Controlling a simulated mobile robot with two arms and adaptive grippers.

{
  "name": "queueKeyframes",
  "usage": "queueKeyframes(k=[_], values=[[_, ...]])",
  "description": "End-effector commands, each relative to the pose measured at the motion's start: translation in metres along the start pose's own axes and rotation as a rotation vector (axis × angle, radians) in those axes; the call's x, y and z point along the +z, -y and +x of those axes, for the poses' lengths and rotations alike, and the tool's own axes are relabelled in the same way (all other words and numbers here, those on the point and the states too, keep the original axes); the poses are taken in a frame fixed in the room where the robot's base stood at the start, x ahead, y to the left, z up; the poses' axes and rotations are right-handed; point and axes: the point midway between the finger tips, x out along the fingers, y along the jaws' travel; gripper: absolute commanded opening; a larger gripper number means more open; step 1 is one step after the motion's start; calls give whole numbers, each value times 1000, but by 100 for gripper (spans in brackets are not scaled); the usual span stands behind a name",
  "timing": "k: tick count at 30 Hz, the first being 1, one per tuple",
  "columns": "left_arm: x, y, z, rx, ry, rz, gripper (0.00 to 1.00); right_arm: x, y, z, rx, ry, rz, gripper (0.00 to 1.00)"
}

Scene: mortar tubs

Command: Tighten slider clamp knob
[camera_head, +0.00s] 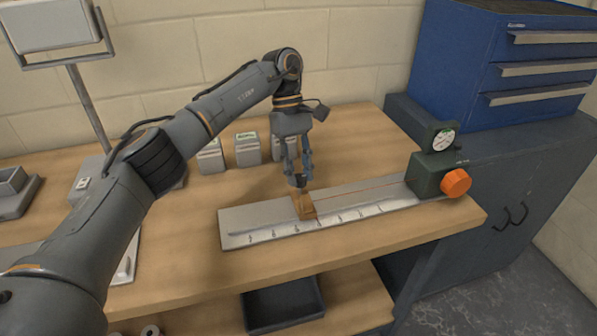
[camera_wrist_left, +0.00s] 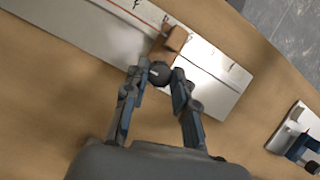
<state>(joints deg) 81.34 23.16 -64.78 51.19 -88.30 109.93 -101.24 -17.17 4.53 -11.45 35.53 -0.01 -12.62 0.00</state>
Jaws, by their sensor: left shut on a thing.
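The brass-coloured slider (camera_head: 305,207) sits across a flat metal rail with a marked scale (camera_head: 248,222). In the left wrist view the slider (camera_wrist_left: 174,40) shows just beyond my fingertips. The small dark clamp knob (camera_wrist_left: 161,74) is on the slider's near side, with a light mark on it. My left gripper (camera_head: 298,180) points down over the slider. In the left wrist view its two fingers (camera_wrist_left: 163,80) close on the knob from both sides. In the head view the fingers mostly hide the knob. My right gripper is out of view.
A dark green block (camera_head: 425,177) with a dial gauge (camera_head: 443,140) and an orange knob (camera_head: 456,183) stands at the rail's right end. Small grey cube moulds (camera_head: 247,149) stand behind. A blue drawer cabinet (camera_head: 462,62) is at the back right. Front bench wood is clear.

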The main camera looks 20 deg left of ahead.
Motion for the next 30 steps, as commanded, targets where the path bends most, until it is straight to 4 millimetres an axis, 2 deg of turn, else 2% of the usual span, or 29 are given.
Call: queueKeyframes(k=[19,20,22,23,30], values=[[0,0,2,-23,-1,44,0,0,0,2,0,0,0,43],[0,0,2,-23,-1,44,33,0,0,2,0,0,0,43],[0,0,2,-23,-1,44,47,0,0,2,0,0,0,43],[0,0,2,-22,-1,44,50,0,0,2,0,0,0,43],[0,0,1,-20,-2,44,50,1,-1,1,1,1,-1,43]])
